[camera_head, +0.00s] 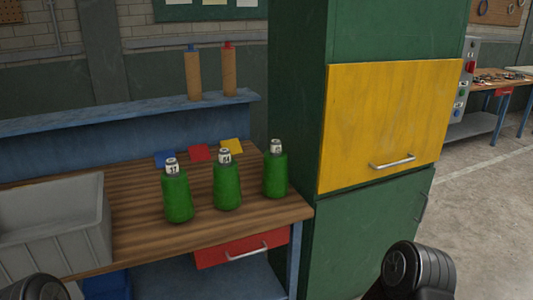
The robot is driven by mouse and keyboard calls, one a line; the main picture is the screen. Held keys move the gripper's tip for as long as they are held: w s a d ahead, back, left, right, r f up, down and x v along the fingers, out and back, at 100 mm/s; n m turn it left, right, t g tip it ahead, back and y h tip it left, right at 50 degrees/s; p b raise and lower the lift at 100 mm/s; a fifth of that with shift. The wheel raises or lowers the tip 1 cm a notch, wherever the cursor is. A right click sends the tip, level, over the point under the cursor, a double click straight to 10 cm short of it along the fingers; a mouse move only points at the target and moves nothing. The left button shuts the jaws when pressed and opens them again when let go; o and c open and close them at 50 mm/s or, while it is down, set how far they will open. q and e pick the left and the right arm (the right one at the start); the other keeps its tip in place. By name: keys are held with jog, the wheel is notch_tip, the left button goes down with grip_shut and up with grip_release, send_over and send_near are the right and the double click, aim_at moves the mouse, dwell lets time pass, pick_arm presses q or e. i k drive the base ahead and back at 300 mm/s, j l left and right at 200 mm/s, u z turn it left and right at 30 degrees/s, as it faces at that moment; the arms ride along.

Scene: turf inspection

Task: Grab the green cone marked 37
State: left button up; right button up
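Three green cones with white number labels on top stand upright on the wooden workbench (140,238). The left cone (177,199) has a label that reads like 17 or 37; I cannot tell the first digit for sure. The middle cone (227,187) has a label that looks like 14 or similar. The right cone (275,177) has a label too small to read. The cones stand apart from each other. Only dark parts of my arms show at the bottom left and bottom right edges; neither gripper is in view.
A grey bin (55,228) stands left of the cones. Blue, red and yellow (231,146) cards lie behind them. Two brown spools (194,76) stand on the blue shelf (130,111). A green cabinet with a yellow door (385,115) rises on the right. A red drawer (240,248) is below the benchtop.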

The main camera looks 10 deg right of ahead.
aim_at(178, 204)
jog(key=i+j+z, duration=0.25)
jog(key=j+z, duration=0.25)
jog(key=i+j+z, duration=0.25)
jog(key=j, duration=0.15)
jog(key=k, duration=0.1)
